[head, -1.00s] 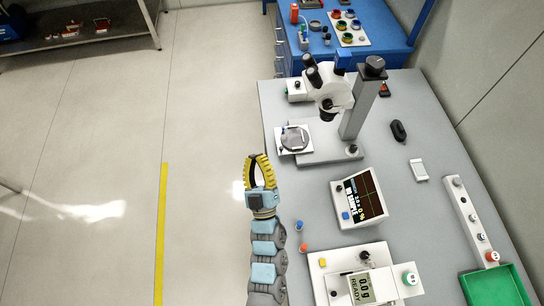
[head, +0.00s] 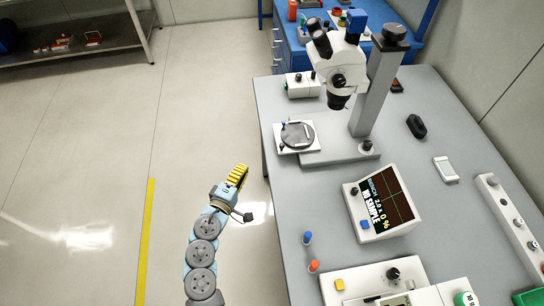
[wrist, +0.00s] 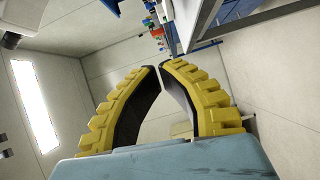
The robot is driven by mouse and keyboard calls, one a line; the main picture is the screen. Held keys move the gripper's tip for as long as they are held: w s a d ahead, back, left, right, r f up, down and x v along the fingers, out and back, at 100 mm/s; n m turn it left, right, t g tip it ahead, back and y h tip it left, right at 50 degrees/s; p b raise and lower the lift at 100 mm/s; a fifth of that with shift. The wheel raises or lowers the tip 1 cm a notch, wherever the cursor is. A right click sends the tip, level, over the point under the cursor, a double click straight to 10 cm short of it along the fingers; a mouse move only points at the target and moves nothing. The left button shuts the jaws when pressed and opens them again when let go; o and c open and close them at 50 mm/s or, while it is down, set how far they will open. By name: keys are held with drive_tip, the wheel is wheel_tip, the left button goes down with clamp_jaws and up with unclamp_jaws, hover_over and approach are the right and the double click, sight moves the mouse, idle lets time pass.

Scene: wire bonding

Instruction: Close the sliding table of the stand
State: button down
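The stand is a grey base (head: 336,155) with a tall column carrying a white microscope (head: 339,62). Its sliding table is a white square plate (head: 281,149) with a round dark disc (head: 297,135) on it. The plate sticks out at the base's left end, near the table's left edge. My gripper (head: 243,168) is left of the table edge, over the floor, apart from the sliding table and below it in the picture. In the wrist view its yellow fingers (wrist: 160,66) curve together, tips almost meeting, nothing between them. The sliding table does not show clearly there.
The grey worktable (head: 285,190) holds a display unit (head: 384,203), a blue knob (head: 308,238), an orange knob (head: 314,266) and a white box (head: 302,85). A black mouse-like object (head: 416,126) lies right of the column.

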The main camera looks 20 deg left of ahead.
drive_tip(key=shift+m+h, duration=0.3)
drive_tip(key=shift+h, duration=0.4)
drive_tip(key=w+d, duration=0.1)
drive_tip(key=w, duration=0.2)
drive_tip(key=w+d+b, duration=0.1)
drive_tip(key=w, duration=0.3)
drive_tip(key=w+d, duration=0.2)
drive_tip(key=w, duration=0.2)
drive_tip(key=shift+b, duration=0.3)
drive_tip(key=shift+w+d, duration=0.5)
drive_tip(key=shift+d, duration=0.05)
drive_tip(key=shift+f, duration=0.1)
